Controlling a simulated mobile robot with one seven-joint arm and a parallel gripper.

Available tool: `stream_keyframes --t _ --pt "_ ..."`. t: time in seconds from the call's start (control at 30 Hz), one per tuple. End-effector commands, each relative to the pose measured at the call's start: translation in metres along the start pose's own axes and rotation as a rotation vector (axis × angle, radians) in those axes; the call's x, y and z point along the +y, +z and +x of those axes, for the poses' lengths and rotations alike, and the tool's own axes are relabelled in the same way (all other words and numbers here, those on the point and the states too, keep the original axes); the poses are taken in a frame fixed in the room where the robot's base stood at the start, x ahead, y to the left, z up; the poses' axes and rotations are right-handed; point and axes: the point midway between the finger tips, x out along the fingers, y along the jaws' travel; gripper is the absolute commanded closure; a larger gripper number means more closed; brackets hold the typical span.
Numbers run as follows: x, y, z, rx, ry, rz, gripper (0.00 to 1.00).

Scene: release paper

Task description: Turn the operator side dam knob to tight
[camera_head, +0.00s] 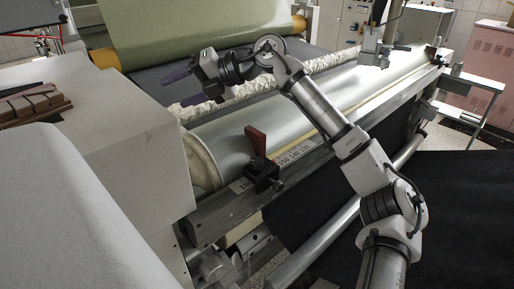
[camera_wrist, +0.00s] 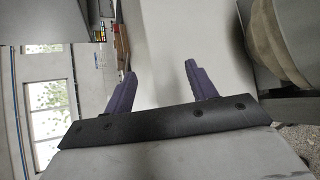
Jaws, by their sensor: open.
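A black clamp block (camera_head: 263,174) with an upright dark-red plate (camera_head: 257,142) sits on the rail (camera_head: 215,214) at the near end of the large silver roller (camera_head: 250,128). A small dark knob-like part shows on this block, but its setting is too small to read. My gripper (camera_head: 178,88) is up and to the left of the block, well apart from it, over the near end of the roller. Its two purple fingers are spread and empty. The fingers also show in the wrist view (camera_wrist: 160,72), with no clamp block or knob between them.
A pale machine housing (camera_head: 115,140) stands left of the roller, with brown blocks (camera_head: 32,104) on top. A scale strip (camera_head: 290,156) runs along the rail. A green paper roll (camera_head: 190,25) is behind. Dark sheet (camera_head: 300,225) hangs below the rail.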

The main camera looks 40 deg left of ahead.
Motion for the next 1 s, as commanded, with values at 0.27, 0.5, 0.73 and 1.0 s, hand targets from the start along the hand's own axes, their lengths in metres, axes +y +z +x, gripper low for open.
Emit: stream_keyframes --t 0.27,0.5,0.73,1.0 --pt "-0.108 -0.007 -0.064 0.191 -0.848 0.183 0.43" --pt "-0.122 -0.011 -0.122 0.203 -1.160 0.313 0.43" --pt "-0.143 -0.020 -0.117 0.209 -1.176 0.323 0.43" --pt "-0.191 -0.039 -0.094 0.211 -1.170 0.320 0.43"
